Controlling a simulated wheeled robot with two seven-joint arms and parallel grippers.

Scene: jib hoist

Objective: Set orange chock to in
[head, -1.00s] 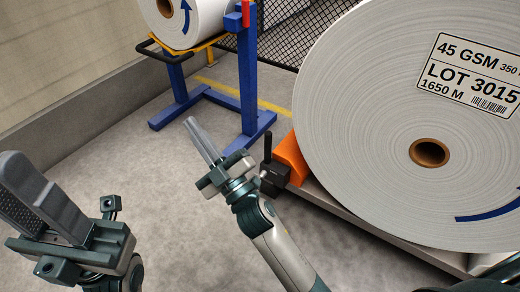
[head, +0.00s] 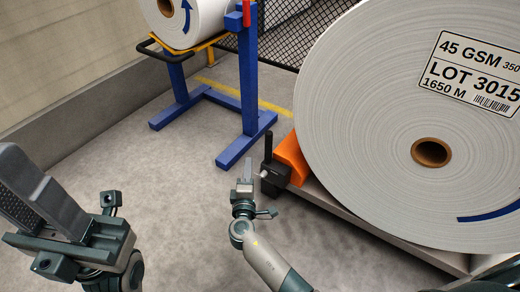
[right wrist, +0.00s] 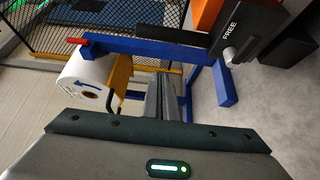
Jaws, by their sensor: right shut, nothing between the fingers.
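The orange chock (head: 291,157) sits against the lower left edge of the large paper roll. A black block (head: 273,182) with an upright black lever (head: 268,147) is on its near left end. In the right wrist view the block (right wrist: 246,30) carries the word FREE and a light knob (right wrist: 230,55), with part of the orange chock (right wrist: 207,14) beside it. My right gripper (head: 247,172) is shut and empty, just left of the block and apart from it; its fingers (right wrist: 165,98) show in the wrist view. My left gripper (head: 35,190) is at the left edge; its jaw gap is unclear.
The large roll (head: 375,90) rests on a low grey platform (head: 385,222) at right. A blue stand (head: 250,90) holding a smaller white roll (head: 208,20) is behind. Mesh fencing (head: 290,35) stands at the back. The grey floor (head: 150,170) left of my right gripper is clear.

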